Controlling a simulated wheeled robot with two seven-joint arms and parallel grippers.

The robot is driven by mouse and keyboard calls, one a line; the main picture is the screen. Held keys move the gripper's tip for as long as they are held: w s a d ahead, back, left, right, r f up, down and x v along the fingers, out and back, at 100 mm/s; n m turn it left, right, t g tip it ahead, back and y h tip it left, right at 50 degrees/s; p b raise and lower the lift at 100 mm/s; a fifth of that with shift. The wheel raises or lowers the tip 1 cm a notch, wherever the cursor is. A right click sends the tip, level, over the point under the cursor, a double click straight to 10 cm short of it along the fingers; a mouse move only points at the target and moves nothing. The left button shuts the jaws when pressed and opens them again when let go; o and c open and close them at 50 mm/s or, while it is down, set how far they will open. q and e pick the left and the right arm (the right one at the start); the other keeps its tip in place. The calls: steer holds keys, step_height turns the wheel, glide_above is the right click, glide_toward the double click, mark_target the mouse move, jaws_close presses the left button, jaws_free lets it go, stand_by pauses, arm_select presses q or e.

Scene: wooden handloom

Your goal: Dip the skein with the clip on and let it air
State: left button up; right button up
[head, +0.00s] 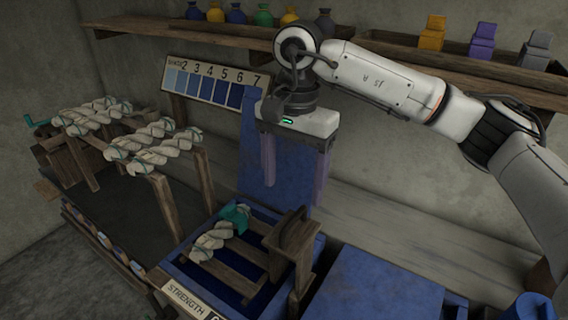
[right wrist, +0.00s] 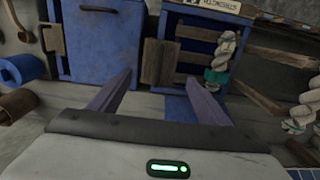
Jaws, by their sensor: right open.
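A white twisted skein (head: 212,243) with a teal clip (head: 237,215) at its upper end lies at the left of a blue-stained vat (head: 312,262), by the wooden slats over the dark blue dye. In the right wrist view the skein (right wrist: 227,46) and clip (right wrist: 215,77) are right of the fingers. I cannot tell whether the skein touches the dye. My right gripper (head: 293,188) hangs open and empty, pointing down, above and behind the vat. Its two purplish fingers also show in the right wrist view (right wrist: 158,95). My left gripper is not in view.
Several white skeins hang on a wooden rack (head: 160,185) at left. A wooden upright piece (head: 290,235) stands at the vat's right. A blue lid or box (head: 375,292) is beside it. A shade card (head: 213,83) and a shelf (head: 200,26) with jars are behind.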

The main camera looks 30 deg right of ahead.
mark_target(294, 216)
steer(key=shift+w+d, duration=0.15)
steer(key=shift+d, duration=0.2)
steer(key=shift+f+b, duration=0.25)
steer(key=shift+b, duration=0.1)
step_height(294, 216, down, 9)
steer(key=b, duration=0.6)
steer(key=shift+a+f, duration=0.1)
steer(key=shift+f, duration=0.2)
steer(key=shift+f+b, duration=0.25)
steer(key=shift+b, duration=0.1)
steer(key=shift+c, duration=0.2)
jaws_close()
